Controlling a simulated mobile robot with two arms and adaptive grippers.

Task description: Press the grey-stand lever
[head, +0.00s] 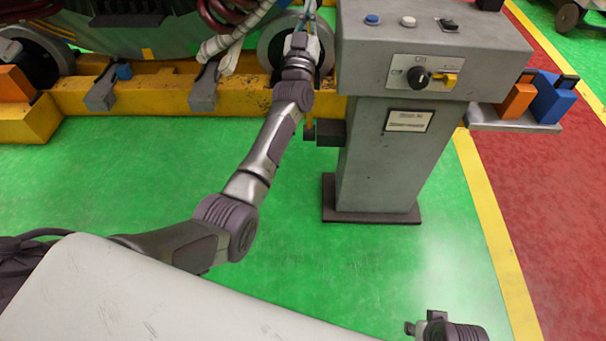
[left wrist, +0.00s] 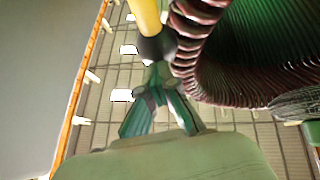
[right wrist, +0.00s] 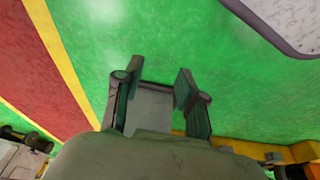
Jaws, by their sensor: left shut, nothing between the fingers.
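The grey stand (head: 375,165) is upright right of centre in the head view, with a sloped control box on top. My left gripper (head: 302,40) is raised close to the left side of that box. In the left wrist view my left gripper (left wrist: 157,75) is shut and empty. Its tips are right at a dark round knob on a yellow rod (left wrist: 146,14), which looks like the lever; I cannot tell whether they touch. In the head view the lever is not clearly visible. My right gripper (right wrist: 157,95) is open and empty, low at the bottom right of the head view (head: 428,326).
The box carries a black rotary knob (head: 418,77), a yellow switch (head: 444,81) and a blue button (head: 372,20). A dark red ribbed hose (left wrist: 188,60) runs beside my left fingers. A yellow beam (head: 150,95) lies behind. The green floor (head: 130,180) in front is clear.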

